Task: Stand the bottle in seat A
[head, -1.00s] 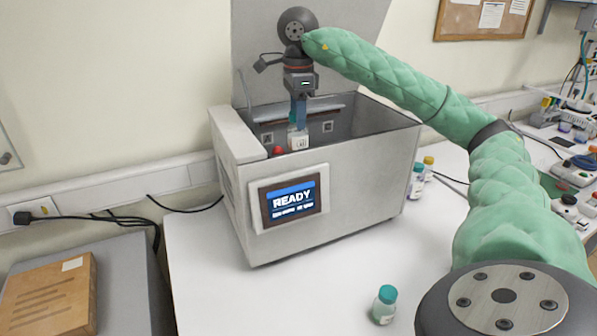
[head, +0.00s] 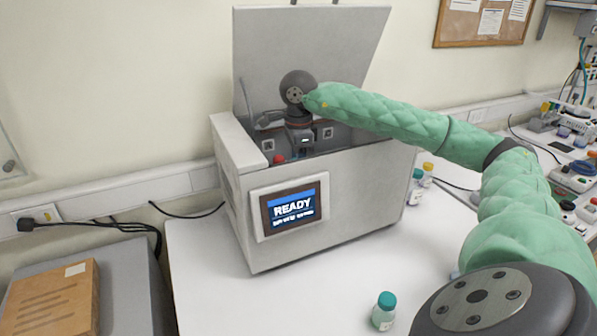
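The grey testing machine (head: 345,190) stands on the white table with its lid up and its screen reading READY. My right arm comes in from the right, and its gripper is lowered into the machine's open top. The wrist shows above the front wall, but the fingertips and anything between them are hidden behind that wall. Seat A and the inside floor are also hidden. A teal-capped bottle (head: 384,312) stands upright on the table in front of the machine. My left gripper is not in view.
More small bottles, one teal-capped (head: 415,188) and one yellow-capped (head: 427,172), stand beside the machine's right side. A red button (head: 279,159) sits on its left top edge. A brown box (head: 50,300) lies at the lower left. The table front is mostly clear.

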